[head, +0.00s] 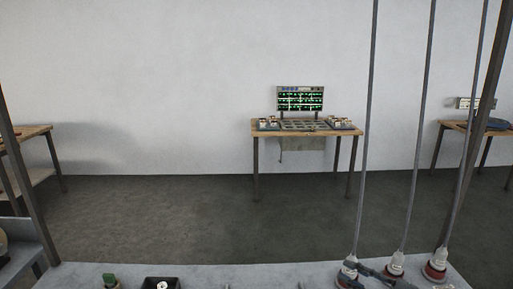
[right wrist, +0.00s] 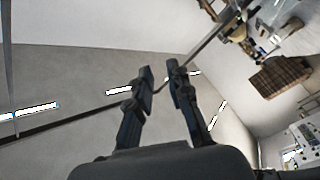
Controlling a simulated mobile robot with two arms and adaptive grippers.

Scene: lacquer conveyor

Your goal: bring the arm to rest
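My right gripper (right wrist: 160,75) shows in the right wrist view with its two dark fingers apart and nothing between them. Behind the fingers are the walls and ceiling of the room, tilted, with white light strips. My left gripper is in neither view.
A grey surface (head: 250,276) runs along the bottom of the head view. Red-and-white fittings (head: 435,264) stand at its right, under grey cables. A black box (head: 161,283) and a green-topped item (head: 110,281) are at its left. A wooden table (head: 258,130) stands by the far wall.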

